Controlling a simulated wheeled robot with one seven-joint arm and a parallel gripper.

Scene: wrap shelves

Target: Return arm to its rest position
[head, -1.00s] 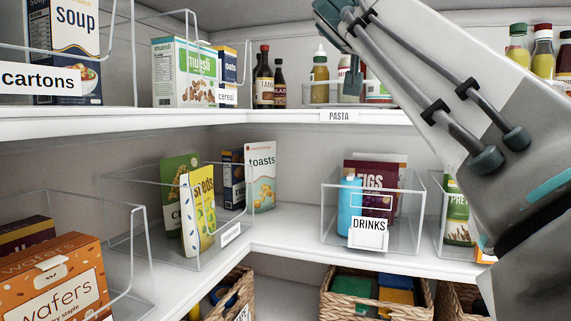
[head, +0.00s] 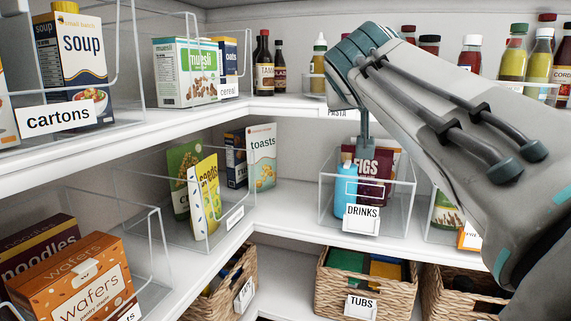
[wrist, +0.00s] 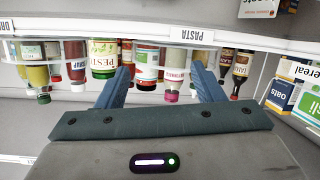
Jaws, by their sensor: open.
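My arm (head: 440,130) reaches in from the right in the head view, in front of the upper shelf. Its wrist end hangs before the shelf edge, and a gripper finger shows below it, in front of the drinks bin. In the wrist view my gripper (wrist: 168,80) has two blue-grey fingers spread apart with nothing held between them. Sauce bottles and jars (wrist: 147,65) stand beyond the fingers, upside down in that picture. The arm hides part of the upper shelf and the PASTA label.
Left are a soup carton (head: 75,70), muesli box (head: 185,75), wafers box (head: 75,280) and toasts box (head: 262,160). A TUBS basket (head: 335,298) sits below.

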